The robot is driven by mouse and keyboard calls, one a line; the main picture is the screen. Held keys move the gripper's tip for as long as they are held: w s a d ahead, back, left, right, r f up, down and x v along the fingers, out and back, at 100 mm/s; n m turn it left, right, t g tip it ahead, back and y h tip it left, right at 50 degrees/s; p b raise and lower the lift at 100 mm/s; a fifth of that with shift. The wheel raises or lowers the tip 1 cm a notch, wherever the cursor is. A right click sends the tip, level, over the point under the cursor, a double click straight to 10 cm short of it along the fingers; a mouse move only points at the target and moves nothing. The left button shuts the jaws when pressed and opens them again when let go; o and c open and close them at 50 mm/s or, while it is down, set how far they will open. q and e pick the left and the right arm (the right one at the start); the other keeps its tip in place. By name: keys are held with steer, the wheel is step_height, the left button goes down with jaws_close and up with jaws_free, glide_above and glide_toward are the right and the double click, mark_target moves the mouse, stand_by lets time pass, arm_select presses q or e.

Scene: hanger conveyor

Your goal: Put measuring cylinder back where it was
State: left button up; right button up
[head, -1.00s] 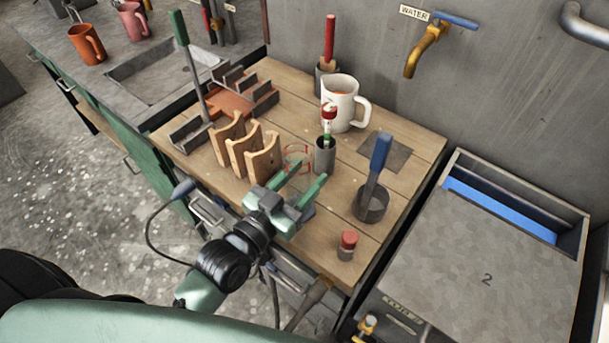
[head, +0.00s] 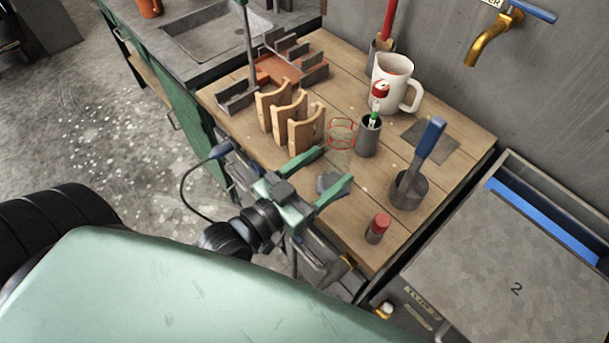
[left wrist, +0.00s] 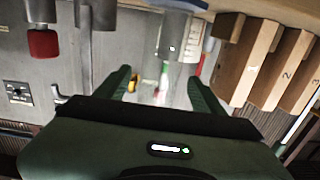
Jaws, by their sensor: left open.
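A see-through round shape with thin red lines (head: 341,133) stands on the wooden worktop, between the wooden rack and a grey cup. It may be the measuring cylinder, but its body is too faint to tell. My left gripper (head: 334,165) is open in front of it, on the near side, with a gap between. No object shows clasped between the fingers, in the head view or in the left wrist view (left wrist: 160,90). The grey cup (head: 368,138), holding a green and white stick with a red top, stands to the right of the red-lined shape. My right gripper is not in view.
The wooden rack (head: 305,131) is close to my left gripper's left. A white mug (head: 390,85) stands behind. A blue-handled tool in a dark cup (head: 409,190) and a red-capped piece (head: 378,226) stand to the right. A numbered grey lid (head: 490,270) lies beyond the worktop's right edge.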

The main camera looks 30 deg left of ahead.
arm_select(q)
steer(key=v, duration=0.6)
steer(key=shift+b, duration=0.4)
steer(key=shift+s, duration=0.15)
